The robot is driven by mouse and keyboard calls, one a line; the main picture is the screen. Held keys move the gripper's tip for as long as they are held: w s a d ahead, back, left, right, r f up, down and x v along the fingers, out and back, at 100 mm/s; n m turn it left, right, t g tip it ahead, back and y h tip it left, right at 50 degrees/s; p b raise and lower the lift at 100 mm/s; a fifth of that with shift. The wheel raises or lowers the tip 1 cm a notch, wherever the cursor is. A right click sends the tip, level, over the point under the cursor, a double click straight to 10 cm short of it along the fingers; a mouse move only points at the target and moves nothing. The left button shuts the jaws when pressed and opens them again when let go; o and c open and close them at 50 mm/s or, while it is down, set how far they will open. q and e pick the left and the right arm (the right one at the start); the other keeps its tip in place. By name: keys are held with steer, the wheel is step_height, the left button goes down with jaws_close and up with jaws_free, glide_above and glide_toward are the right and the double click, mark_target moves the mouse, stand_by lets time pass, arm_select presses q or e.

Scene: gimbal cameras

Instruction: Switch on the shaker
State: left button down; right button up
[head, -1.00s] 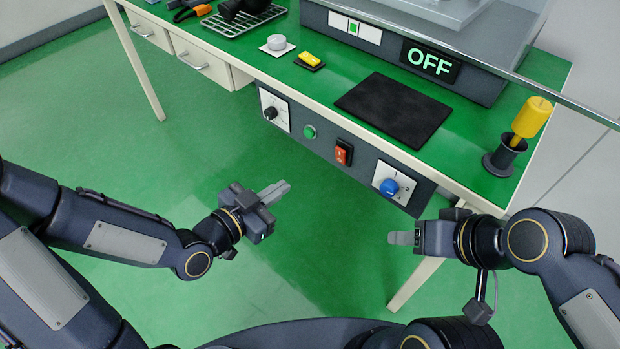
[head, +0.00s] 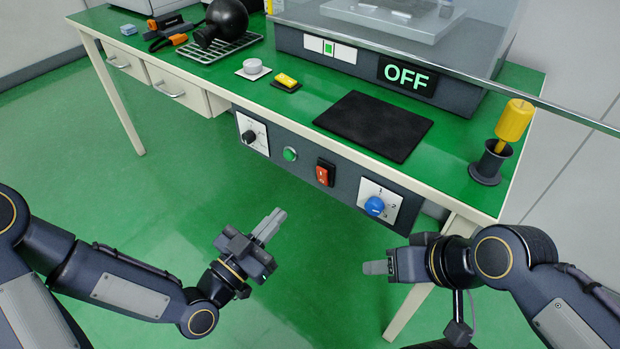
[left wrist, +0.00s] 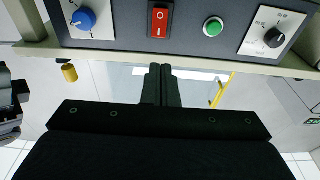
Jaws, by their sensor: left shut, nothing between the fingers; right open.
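The shaker (head: 375,55) is a grey machine at the back of the green bench, behind a clear screen. Its display (head: 407,77) reads OFF. The panel on the bench's front edge carries a black knob (head: 249,136), a green button (head: 290,154), a red rocker switch (head: 324,173) and a blue knob (head: 374,206) with numbered positions. My left gripper (head: 273,222) is shut and empty, in front of and below the panel, touching nothing. Its fingers also show in the left wrist view (left wrist: 158,84), near the red switch (left wrist: 159,20). My right gripper (head: 372,268) is open, below the blue knob.
On the bench are a black mat (head: 374,125), a yellow button (head: 286,81), a grey round knob (head: 253,68), a rack with a dark round flask (head: 228,18), and a yellow-handled tool in a dark holder (head: 489,164). The floor before the bench is clear.

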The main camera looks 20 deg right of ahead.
mark_target(319, 170)
arm_select(q)
steer(key=x, duration=1.1)
steer(key=shift+w+d, duration=0.15)
steer(key=shift+d, duration=0.1)
steer(key=shift+r, duration=0.1)
steer(key=shift+w+d+r+p, duration=0.15)
steer(key=shift+d+r+p, duration=0.05)
steer(key=shift+r+p, duration=0.2)
steer(key=shift+f+g+y, duration=0.3)
